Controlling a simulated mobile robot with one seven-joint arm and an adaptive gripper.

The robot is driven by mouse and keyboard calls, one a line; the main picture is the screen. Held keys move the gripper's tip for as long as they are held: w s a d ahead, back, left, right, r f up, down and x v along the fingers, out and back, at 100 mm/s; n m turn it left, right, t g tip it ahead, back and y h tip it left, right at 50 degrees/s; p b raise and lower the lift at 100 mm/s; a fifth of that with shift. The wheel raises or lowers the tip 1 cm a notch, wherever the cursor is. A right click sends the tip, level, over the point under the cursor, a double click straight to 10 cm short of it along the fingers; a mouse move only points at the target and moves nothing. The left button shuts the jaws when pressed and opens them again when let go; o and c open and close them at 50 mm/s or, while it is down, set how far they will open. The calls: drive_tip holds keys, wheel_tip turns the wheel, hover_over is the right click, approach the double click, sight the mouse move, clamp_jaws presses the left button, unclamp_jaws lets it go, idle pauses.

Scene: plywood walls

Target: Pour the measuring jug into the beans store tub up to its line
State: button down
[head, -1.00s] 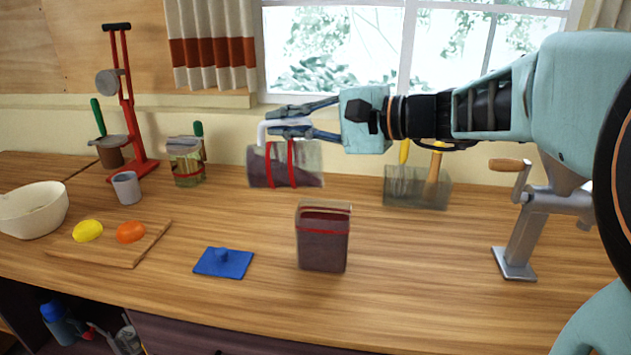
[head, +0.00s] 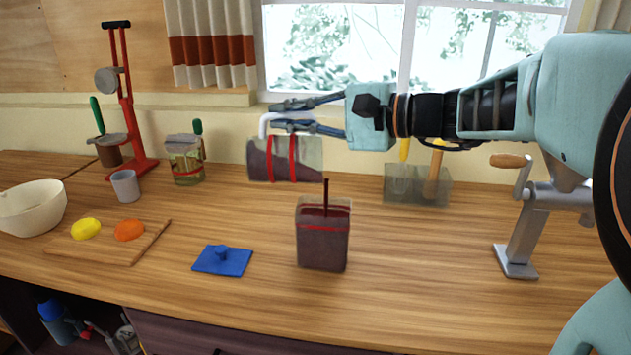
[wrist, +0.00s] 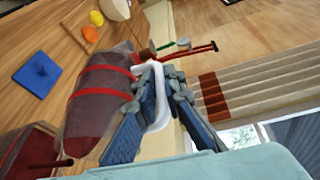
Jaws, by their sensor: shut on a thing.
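The measuring jug (head: 309,160) is a clear vessel with red bands, a white handle and dark red-brown contents. My gripper (head: 276,115) is shut on its handle and holds it tipped on its side above the counter. The jug also shows in the wrist view (wrist: 92,110). A thin dark stream (head: 326,192) falls from its right end into the beans store tub (head: 322,252). The tub is upright and see-through, with a red line around it. Dark contents fill it to about the line; I cannot tell the exact level. The tub is partly visible in the wrist view (wrist: 22,145).
A blue lid (head: 222,261) lies left of the tub. A board (head: 100,248) with yellow and orange pieces, a white bowl (head: 30,208), a grey cup (head: 125,186) and a jar (head: 185,162) stand further left. A clear holder (head: 405,186) and metal crank stand (head: 520,235) are right.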

sight(254, 141)
drive_tip(key=shift+d+r, duration=0.15)
idle(0.4)
drive_tip(key=a+h+p, duration=0.1)
drive_tip(key=a+p, duration=0.1)
drive_tip(key=p, duration=0.3)
drive_tip(key=shift+a+n+g+h, duration=0.3)
drive_tip(key=shift+a+n+h, duration=0.05)
drive_tip(key=shift+n+h, duration=0.05)
drive_tip(key=a+f+h+p, duration=0.1)
drive_tip(key=a+f+p, duration=0.1)
drive_tip(key=f, duration=0.1)
drive_tip(key=shift+w+h+p, duration=0.1)
drive_tip(key=shift+h+p, duration=0.3)
drive_tip(key=a+f+n+g+h+p, duration=0.1)
drive_tip(key=f+h+p, duration=0.1)
drive_tip(key=p, duration=0.1)
drive_tip(key=shift+a, duration=0.4)
drive_tip(key=shift+a+f+h+p, duration=0.15)
drive_tip(key=shift+a+h+p, duration=0.2)
drive_tip(key=shift+p, duration=0.7)
drive_tip(key=h+p, duration=0.1)
drive_tip(key=p, duration=0.2)
drive_tip(key=a+h+p, duration=0.1)
drive_tip(key=p, duration=0.2)
drive_tip(key=shift+f+n+p, duration=0.3)
drive_tip(key=shift+n, duration=0.1)
drive_tip(key=p, duration=0.2)
drive_tip(key=shift+w+a+f+g+h+p, duration=0.1)
drive_tip(key=shift+a+g+h+p, duration=0.15)
drive_tip(key=shift+g+h+p, duration=0.1)
